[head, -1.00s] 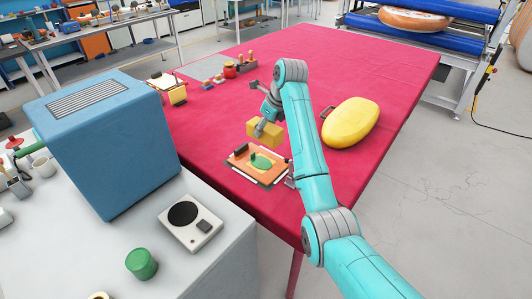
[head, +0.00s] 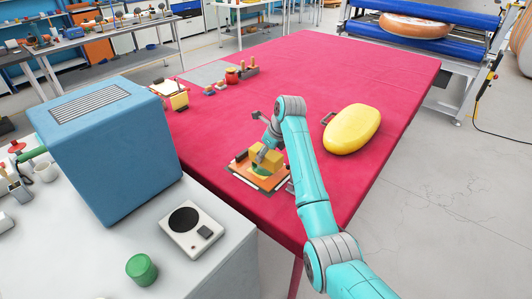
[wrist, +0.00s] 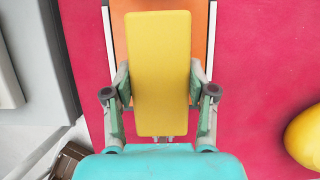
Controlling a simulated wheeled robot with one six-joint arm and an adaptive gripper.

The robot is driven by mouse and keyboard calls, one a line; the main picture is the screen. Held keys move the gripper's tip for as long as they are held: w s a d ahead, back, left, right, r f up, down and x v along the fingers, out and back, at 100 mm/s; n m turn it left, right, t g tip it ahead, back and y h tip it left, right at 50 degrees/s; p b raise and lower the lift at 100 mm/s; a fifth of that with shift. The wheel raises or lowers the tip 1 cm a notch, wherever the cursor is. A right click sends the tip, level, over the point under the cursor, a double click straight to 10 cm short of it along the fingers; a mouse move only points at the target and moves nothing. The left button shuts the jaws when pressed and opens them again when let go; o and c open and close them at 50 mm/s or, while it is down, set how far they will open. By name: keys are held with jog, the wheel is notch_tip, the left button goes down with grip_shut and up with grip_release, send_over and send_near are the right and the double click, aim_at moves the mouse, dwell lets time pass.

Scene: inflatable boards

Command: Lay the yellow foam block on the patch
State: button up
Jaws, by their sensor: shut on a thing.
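My gripper (head: 262,157) is shut on the yellow foam block (head: 269,160), with one finger on each long side in the wrist view (wrist: 158,88). The block (wrist: 158,60) is at the orange board (head: 264,182). The green patch (head: 259,170) on that board shows only in part in the head view, low at the block's near side. In the wrist view the block hides the patch, and strips of the orange board (wrist: 202,25) show beside it. I cannot tell whether the block touches the patch.
A yellow rounded inflatable (head: 352,129) lies to the right on the red table (head: 320,75). Small jars and blocks (head: 232,76) stand farther back. A blue box (head: 105,150) and a scale (head: 193,228) are on the grey bench to the left. The table's middle is clear.

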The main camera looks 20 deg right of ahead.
jog(key=shift+f, duration=0.5)
jog(key=o, duration=0.8)
jog(key=shift+o, duration=0.2)
jog(key=shift+r, duration=0.15)
jog(key=shift+r, duration=0.3)
jog(key=v, duration=1.2)
jog(key=shift+r, duration=0.25)
